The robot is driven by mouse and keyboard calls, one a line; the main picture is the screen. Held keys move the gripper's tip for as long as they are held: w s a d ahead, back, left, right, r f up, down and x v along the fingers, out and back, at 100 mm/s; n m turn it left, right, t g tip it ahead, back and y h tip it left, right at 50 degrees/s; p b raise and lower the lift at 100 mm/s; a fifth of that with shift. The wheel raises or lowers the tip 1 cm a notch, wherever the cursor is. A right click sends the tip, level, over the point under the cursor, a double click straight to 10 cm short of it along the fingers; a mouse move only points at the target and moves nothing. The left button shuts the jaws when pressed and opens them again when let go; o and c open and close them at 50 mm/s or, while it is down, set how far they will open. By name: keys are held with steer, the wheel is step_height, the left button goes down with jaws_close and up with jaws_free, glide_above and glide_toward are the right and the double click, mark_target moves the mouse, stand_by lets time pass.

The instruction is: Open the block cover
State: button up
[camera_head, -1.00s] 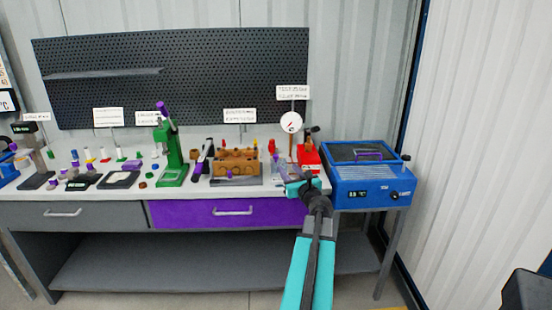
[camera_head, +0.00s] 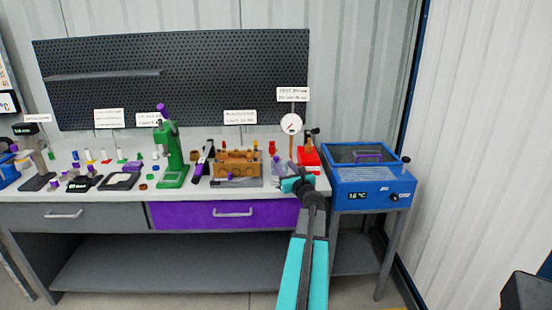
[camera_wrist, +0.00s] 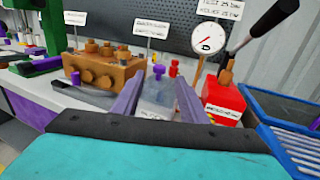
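A clear, greyish box-like block or cover (camera_wrist: 158,93) with a purple knob (camera_wrist: 158,71) on top stands on the bench, in the middle of the wrist view. I cannot tell for certain that it is the block cover. My gripper (camera_wrist: 160,85) is open, its two purplish fingers apart, with the clear block showing between and beyond them. I cannot tell whether they touch it. In the head view, my gripper (camera_head: 288,184) is at the bench's front right and partly hides this spot. The brown block (camera_head: 237,164) with several round knobs stands to the left.
The red pump (camera_wrist: 224,101) with a dark lever and a round gauge (camera_wrist: 208,37) stands to the right. A blue box (camera_head: 370,180) with a windowed lid and purple handle is farther right. A green press (camera_head: 170,155) and small parts fill the left bench. A pegboard stands behind.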

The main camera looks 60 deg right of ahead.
mark_target(278, 159)
steer(key=shift+p+x, duration=0.75)
steer(key=shift+x, duration=3.95)
steer(key=shift+c, duration=0.5)
jaws_close()
